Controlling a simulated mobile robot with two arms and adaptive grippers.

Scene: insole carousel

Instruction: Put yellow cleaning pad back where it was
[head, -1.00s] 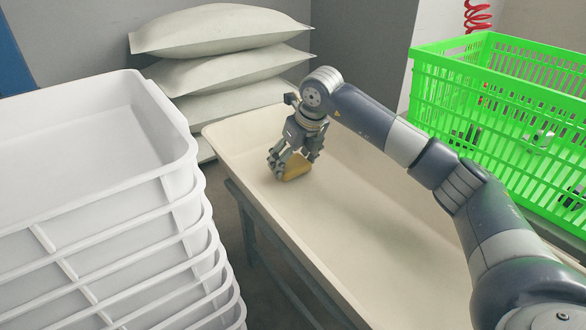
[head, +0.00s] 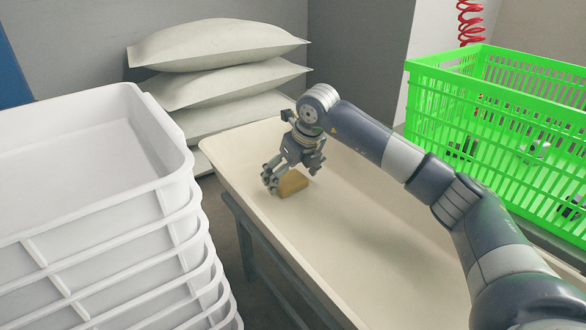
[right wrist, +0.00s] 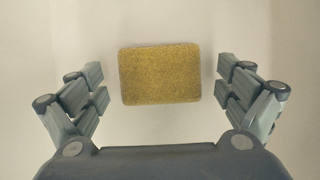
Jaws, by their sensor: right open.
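The yellow cleaning pad (head: 292,183) lies on the cream tray-like table top (head: 330,240), towards its far left end. In the right wrist view the pad (right wrist: 160,74) is a rounded rectangle, with bare surface showing on both sides of it. My right gripper (head: 290,178) is just above the pad in the head view. Its two fingers (right wrist: 168,92) are spread wide on either side of the pad, with a gap to each. My left gripper is not in view.
A stack of white trays (head: 105,220) stands at the left. Several pale sacks (head: 215,45) are piled behind the table. A green crate (head: 495,130) with metal-looking items inside stands at the right. The table's front part is clear.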

